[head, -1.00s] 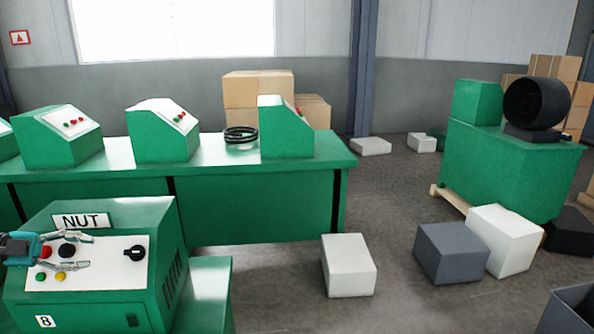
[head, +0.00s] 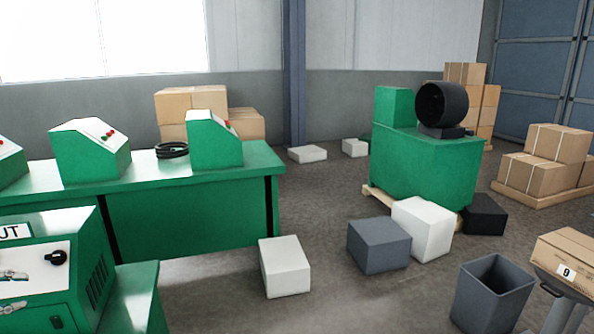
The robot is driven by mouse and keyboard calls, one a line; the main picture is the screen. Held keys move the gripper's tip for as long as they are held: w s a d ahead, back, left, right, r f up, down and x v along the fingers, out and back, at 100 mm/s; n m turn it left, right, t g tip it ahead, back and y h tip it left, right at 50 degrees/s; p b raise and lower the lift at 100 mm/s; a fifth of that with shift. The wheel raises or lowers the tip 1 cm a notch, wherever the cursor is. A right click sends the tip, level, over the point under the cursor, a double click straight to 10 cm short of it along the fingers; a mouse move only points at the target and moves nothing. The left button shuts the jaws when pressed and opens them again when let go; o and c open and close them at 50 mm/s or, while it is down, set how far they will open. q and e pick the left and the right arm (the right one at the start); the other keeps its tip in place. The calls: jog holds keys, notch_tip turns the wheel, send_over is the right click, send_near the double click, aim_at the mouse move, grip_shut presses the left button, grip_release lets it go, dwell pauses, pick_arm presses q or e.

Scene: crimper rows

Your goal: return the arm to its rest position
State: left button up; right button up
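My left gripper (head: 14,291) shows at the left edge, in front of the control panel of the green machine (head: 60,314). Its two fingers are spread apart with nothing between them. The rest of the gripper and its arm are cut off by the frame edge. I cannot tell whether the fingers touch the panel. The machine has a black knob (head: 55,258) and a partly cut-off sign ending in "UT" (head: 14,232). My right gripper is not in view.
A green bench (head: 190,220) with several sloped consoles stands behind the machine. A white block (head: 285,267), a grey block (head: 379,245) and a grey bin (head: 493,294) stand on the floor. Open floor lies between.

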pick_arm(q)
jog(key=w+d+f+n+t+y, duration=0.1)
jog(key=w+d+f+n+t, duration=0.1)
jog(key=w+d+f, duration=0.45)
jog(key=w+d+f+n+t, duration=0.1)
jog(key=w+d+f+t, duration=0.25)
jog(key=d, duration=0.65)
jog(key=s+d+f+n+t+y, duration=0.1)
jog(key=d+f+n+t+y, duration=0.1)
jog(key=d+f+n+y, duration=0.55)
jog(key=s+d+f+n+g+y, duration=0.1)
jog(key=s+d+f+n+g, duration=0.25)
jog(key=s, duration=0.75)
jog(key=s+d+f+n+g+y, duration=0.1)
jog(key=s+d+f+n+g, duration=0.25)
jog(key=s, duration=0.85)
jog(key=s+d+f+n+g+y, duration=0.15)
jog(key=s+d+f+g, duration=0.35)
jog(key=s, duration=0.6)
notch_tip(320, 180, down, 24)
jog(key=s+a+g, duration=0.2)
jog(key=s+a+f+g, duration=0.1)
jog(key=s+a+f, duration=0.1)
jog(key=s+f, duration=1.4)
jog(key=shift+s+a, duration=0.2)
jog(key=shift+a, duration=0.05)
